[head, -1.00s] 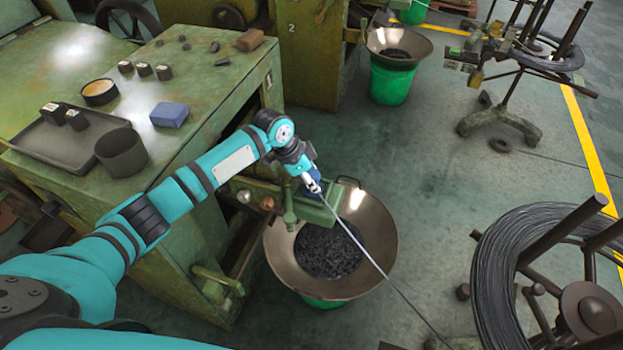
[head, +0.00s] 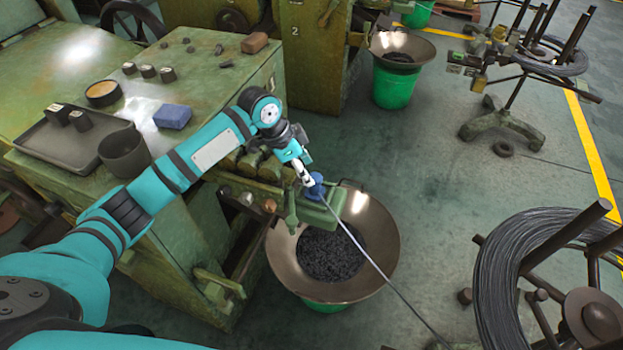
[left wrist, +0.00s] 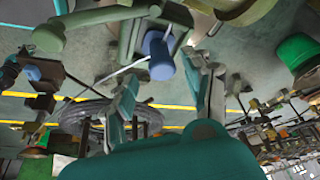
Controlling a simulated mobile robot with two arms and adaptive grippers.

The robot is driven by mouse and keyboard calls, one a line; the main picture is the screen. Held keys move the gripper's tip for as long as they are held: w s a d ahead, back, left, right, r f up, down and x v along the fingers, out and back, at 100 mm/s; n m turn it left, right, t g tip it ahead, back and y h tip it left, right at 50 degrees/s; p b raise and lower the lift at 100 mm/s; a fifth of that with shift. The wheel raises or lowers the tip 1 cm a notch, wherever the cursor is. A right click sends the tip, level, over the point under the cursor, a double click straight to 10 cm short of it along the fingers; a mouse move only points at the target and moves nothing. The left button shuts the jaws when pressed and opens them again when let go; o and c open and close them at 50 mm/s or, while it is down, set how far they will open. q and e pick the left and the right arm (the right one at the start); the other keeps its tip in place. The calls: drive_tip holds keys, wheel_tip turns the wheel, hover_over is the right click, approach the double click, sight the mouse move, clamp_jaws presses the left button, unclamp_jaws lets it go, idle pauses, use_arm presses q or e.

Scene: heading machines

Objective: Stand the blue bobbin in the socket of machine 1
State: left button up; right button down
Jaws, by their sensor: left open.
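The blue bobbin (head: 316,187) stands on the green bracket (head: 325,212) at the front of the near green machine (head: 60,85), above a wide bowl. Its lower end and the socket are hard to make out. My left gripper (head: 306,181) is open, close beside the bobbin on its upper left. In the left wrist view, the bobbin (left wrist: 160,55) shows just beyond the spread fingers, its blue end towards the camera. I cannot tell whether a finger touches it. My right gripper is not in view.
A wire (head: 378,270) runs from beside the bobbin to the lower right. A metal bowl (head: 375,225) of dark pieces sits below the bracket. A wire coil (head: 495,270) stands at right. A tray (head: 40,145), cup (head: 123,152) and blue block (head: 172,116) rest on the machine top.

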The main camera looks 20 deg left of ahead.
use_arm(q)
drive_tip(key=v, duration=0.5)
drive_tip(key=shift+r, duration=0.15)
drive_tip(key=shift+c, duration=0.4)
idle(0.6)
